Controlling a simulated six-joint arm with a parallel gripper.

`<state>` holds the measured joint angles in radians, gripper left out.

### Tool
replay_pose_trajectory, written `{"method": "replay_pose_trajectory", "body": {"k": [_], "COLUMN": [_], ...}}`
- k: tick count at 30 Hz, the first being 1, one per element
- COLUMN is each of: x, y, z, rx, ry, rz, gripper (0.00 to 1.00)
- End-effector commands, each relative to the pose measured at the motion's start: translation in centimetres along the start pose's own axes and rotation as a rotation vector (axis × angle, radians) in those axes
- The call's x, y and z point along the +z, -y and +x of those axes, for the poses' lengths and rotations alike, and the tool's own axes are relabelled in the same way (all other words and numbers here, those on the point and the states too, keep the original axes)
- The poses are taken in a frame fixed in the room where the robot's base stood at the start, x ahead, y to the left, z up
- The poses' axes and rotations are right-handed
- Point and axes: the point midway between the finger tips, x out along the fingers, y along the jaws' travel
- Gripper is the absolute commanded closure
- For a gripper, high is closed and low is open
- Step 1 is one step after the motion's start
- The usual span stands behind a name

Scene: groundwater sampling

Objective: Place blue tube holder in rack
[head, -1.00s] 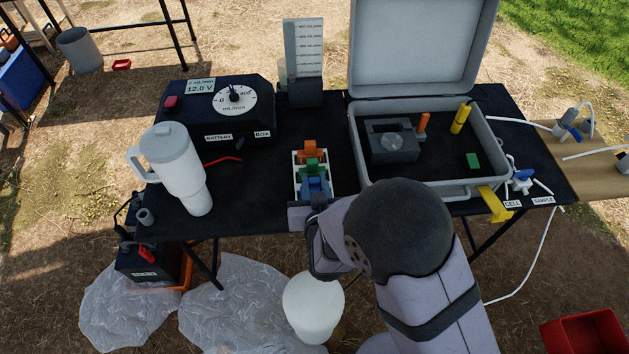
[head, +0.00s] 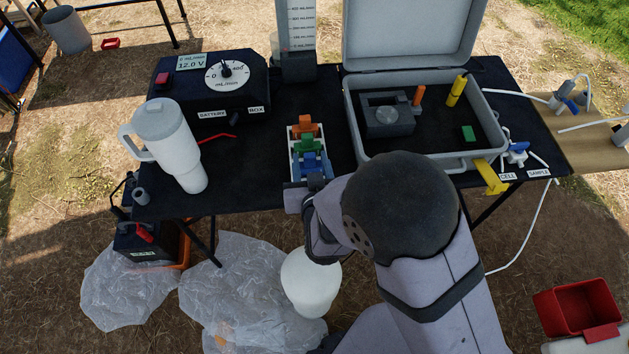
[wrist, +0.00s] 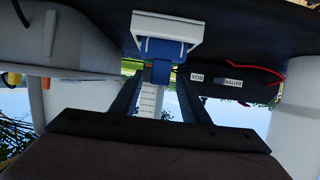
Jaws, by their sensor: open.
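A white rack (head: 296,170) stands on the black table, with an orange holder (head: 305,127) at its far end and a green holder (head: 307,145) in the middle. The blue tube holder (head: 314,164) is at the rack's near end; whether it is fully seated I cannot tell. My gripper (head: 305,192) is open at the near side of the rack, partly hidden by my arm. In the upside-down wrist view, the blue holder (wrist: 163,48) shows against the white rack (wrist: 168,25), in line with the gap between my open fingers (wrist: 160,90).
An open grey case (head: 470,155) is close on the right. A white bucket (head: 312,280) is below the table edge.

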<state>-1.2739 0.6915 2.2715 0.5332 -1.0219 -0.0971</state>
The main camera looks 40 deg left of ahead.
Motion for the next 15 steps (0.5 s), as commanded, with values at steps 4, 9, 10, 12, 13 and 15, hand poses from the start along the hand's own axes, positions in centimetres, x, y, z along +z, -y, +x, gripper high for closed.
{"method": "replay_pose_trajectory", "body": {"k": [4, 9, 10, 12, 13, 15], "x": [0.0, 0.0, 0.0, -0.3, -0.3, -0.2], "y": [0.1, 0.1, 0.1, 0.1, 0.1, 0.1], "z": [-2.8, -6.0, -6.5, -7.6, -7.9, -8.6], "rx": [-0.003, -0.003, -0.003, -0.001, -0.001, -0.001], "ry": [-0.001, -0.002, -0.001, 0.002, 0.003, 0.003], "rz": [0.000, 0.000, -0.001, -0.003, -0.003, -0.002], "gripper": [0.58, 0.58, 0.58, 0.58, 0.58, 0.58]}}
